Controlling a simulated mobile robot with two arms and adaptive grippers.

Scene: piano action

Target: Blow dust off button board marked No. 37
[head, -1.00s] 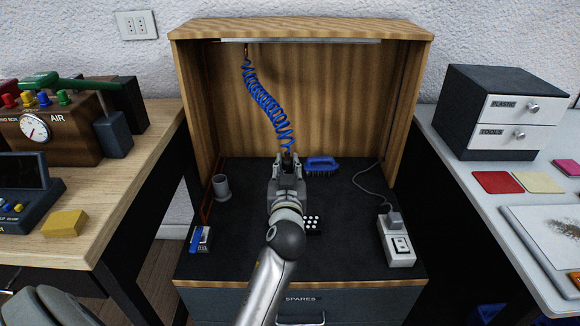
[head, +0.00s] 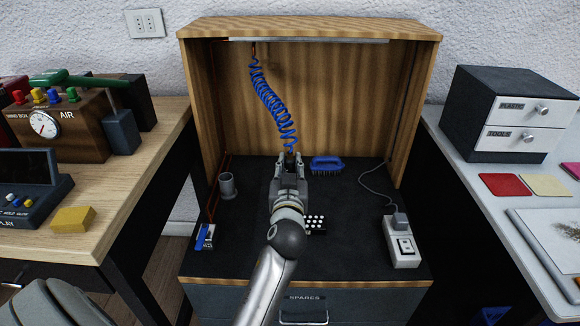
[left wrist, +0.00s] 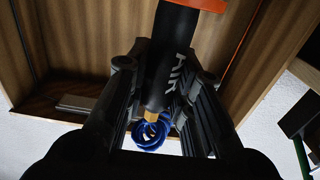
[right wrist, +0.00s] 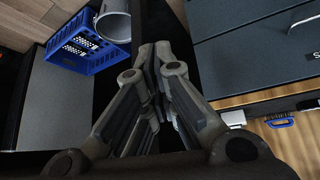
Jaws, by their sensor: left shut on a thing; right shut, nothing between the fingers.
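My left gripper (head: 290,163) is shut on a black air blower marked AIR (left wrist: 174,58). The blower has an orange part at one end and a brass fitting at the other, by the blue coiled hose (head: 272,100). In the head view the gripper and arm hide most of the blower. A dark board with rows of white buttons (head: 316,223) lies on the black bench, just right of my left wrist and partly hidden by it. No number or dust on it can be made out. My right gripper (right wrist: 162,60) is shut and empty in the right wrist view, away from the board.
A blue brush (head: 327,163) lies behind the board. A grey cup (head: 227,186) and a small blue-and-white item (head: 205,236) are at left. A white switch box (head: 402,245) with a cable is at right. A wooden hood (head: 330,100) encloses the bench on its sides and top.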

